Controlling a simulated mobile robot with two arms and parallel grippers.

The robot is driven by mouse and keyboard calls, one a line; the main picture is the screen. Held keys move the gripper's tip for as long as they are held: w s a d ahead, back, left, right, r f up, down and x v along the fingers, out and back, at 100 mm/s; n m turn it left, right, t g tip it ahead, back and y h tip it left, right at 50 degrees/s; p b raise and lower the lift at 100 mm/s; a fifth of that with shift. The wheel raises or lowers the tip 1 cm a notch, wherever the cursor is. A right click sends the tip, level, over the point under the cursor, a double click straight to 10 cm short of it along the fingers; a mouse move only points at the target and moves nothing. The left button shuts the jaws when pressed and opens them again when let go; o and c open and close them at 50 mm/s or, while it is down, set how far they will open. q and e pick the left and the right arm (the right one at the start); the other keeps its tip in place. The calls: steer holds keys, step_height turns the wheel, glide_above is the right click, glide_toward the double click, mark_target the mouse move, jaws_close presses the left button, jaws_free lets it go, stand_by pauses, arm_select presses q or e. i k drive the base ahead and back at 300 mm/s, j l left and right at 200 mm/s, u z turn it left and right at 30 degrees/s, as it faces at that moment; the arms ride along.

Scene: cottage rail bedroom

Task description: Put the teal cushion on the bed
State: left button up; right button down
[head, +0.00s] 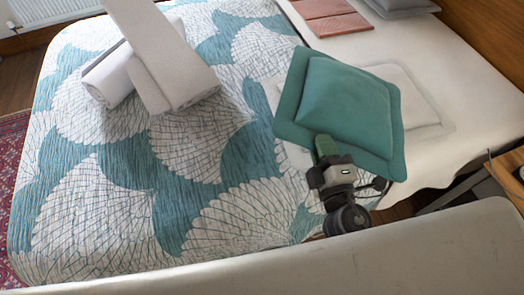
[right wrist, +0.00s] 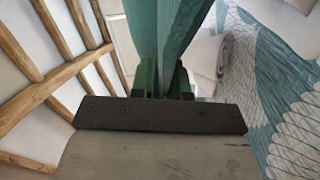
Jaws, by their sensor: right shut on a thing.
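The teal cushion (head: 345,105) is a square with a flat border, seen in the head view at right of centre, in front of the bed's pillow end. My right gripper (head: 326,150) is shut on its near edge and holds it over the bed (head: 160,225). In the right wrist view the cushion (right wrist: 168,35) rises from between the fingers (right wrist: 163,80). Whether its underside touches the bed cannot be told. The bed has a teal and white fan-patterned cover and white sheets at the right. My left gripper is not in view.
Rolled and folded white towels (head: 170,75) lie on the bed at upper left. A white pillow (head: 420,105) lies partly behind the cushion. Reddish folded pieces (head: 335,18) and a grey cushion (head: 400,6) are at the top right. The middle of the bed cover is clear.

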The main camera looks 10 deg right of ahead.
mark_target(156, 185)
steer(key=k+u, duration=0.6)
steer(key=k, duration=0.15)
steer(key=u, duration=1.3)
